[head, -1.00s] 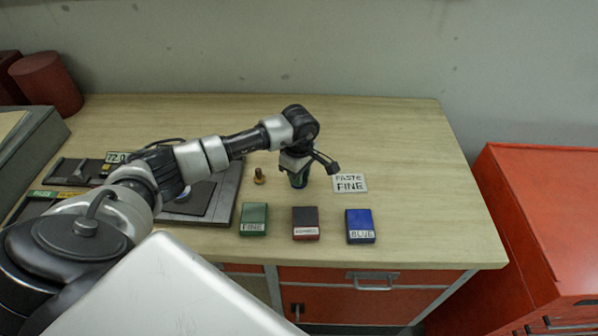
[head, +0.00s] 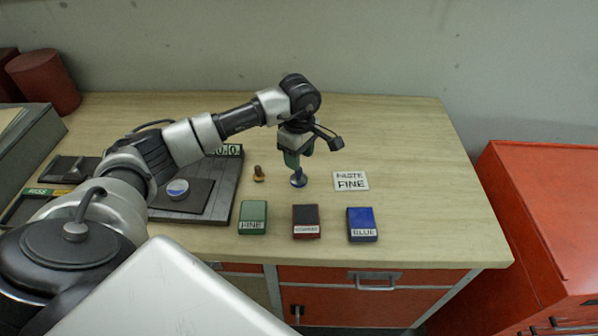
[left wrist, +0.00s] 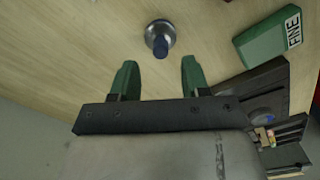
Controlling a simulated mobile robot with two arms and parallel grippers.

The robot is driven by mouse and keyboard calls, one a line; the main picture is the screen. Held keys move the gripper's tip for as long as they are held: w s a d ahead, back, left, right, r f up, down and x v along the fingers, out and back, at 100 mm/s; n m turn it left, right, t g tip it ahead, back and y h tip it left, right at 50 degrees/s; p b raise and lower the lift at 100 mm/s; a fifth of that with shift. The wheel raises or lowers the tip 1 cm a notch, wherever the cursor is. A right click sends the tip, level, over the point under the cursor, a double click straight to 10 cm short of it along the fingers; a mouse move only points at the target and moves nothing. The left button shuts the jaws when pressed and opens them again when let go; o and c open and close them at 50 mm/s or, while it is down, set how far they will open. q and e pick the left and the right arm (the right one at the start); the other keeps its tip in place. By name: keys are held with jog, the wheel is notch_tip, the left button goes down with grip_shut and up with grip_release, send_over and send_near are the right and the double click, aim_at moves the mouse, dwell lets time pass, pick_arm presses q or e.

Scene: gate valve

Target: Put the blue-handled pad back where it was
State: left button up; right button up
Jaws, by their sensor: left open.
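The blue-handled pad (head: 299,178) stands upright on the bench, left of the PASTE FINE card (head: 350,181). My left gripper (head: 297,160) is above the pad, its fingers pointing down. In the left wrist view the green fingers (left wrist: 158,78) are open and empty. The blue handle and grey round base of the pad (left wrist: 160,38) show beyond the fingertips, apart from them. My right gripper is not in view.
A brass-coloured piece (head: 258,173) stands left of the pad. A green FINE box (head: 253,217), a red box (head: 306,222) and a BLUE box (head: 362,224) line the front. A dark plate (head: 225,185) lies left. The bench's right side is clear.

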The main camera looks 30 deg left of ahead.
pick_arm(q)
notch_tip(320, 180, up, 5)
jog(key=shift+f+b, duration=0.15)
jog(key=shift+b, duration=0.5)
jog(key=shift+r, duration=0.7)
jog(key=shift+s+f, duration=0.1)
